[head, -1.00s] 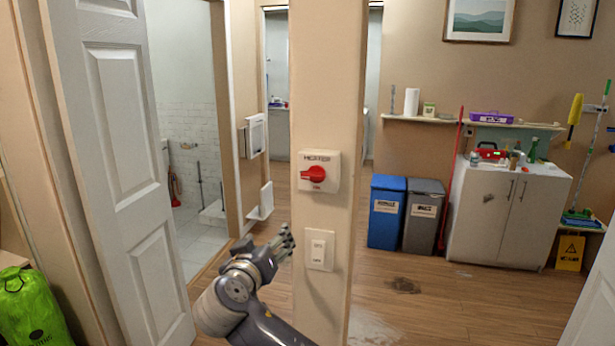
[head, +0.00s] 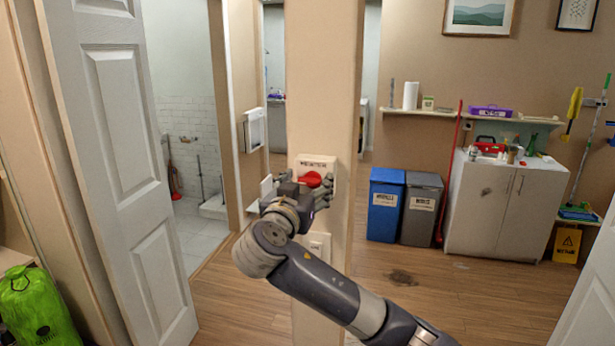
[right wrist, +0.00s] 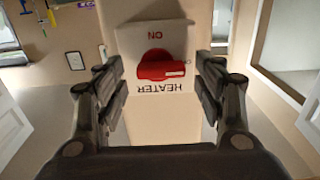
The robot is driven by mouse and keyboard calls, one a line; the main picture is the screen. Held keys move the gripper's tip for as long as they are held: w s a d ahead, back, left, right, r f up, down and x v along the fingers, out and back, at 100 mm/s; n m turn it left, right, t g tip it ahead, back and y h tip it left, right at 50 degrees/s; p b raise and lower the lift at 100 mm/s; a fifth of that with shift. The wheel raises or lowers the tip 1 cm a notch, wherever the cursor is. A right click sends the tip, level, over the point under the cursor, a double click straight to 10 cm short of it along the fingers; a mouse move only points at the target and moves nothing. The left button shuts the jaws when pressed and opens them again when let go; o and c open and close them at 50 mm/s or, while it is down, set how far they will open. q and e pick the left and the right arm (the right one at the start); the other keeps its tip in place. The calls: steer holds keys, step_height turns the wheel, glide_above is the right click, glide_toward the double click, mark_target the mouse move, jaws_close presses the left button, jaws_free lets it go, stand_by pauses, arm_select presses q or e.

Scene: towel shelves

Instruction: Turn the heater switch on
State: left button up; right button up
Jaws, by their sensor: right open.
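The heater switch is a white box (head: 316,164) with a red knob (head: 313,180), mounted on the beige post. In the right wrist view the knob (right wrist: 160,68) shows upside down between the words ON and HEATER, its white mark pointing sideways to the right. My right gripper (head: 308,187) is open in front of the switch. In the right wrist view its fingers (right wrist: 165,85) stand to either side of the knob with gaps between. I cannot tell from these views how deep the fingertips reach. My left gripper is out of view.
A second white switch plate (head: 319,242) sits below on the post (head: 325,90), partly behind my arm. A white door (head: 115,150) stands open at left. Blue (head: 384,205) and grey (head: 420,210) bins and a cabinet (head: 503,205) stand at the back right.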

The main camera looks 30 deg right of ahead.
steer(key=shift+w+d, duration=0.25)
steer(key=shift+w, duration=0.05)
steer(key=c, duration=1.1)
steer(key=shift+o, duration=0.2)
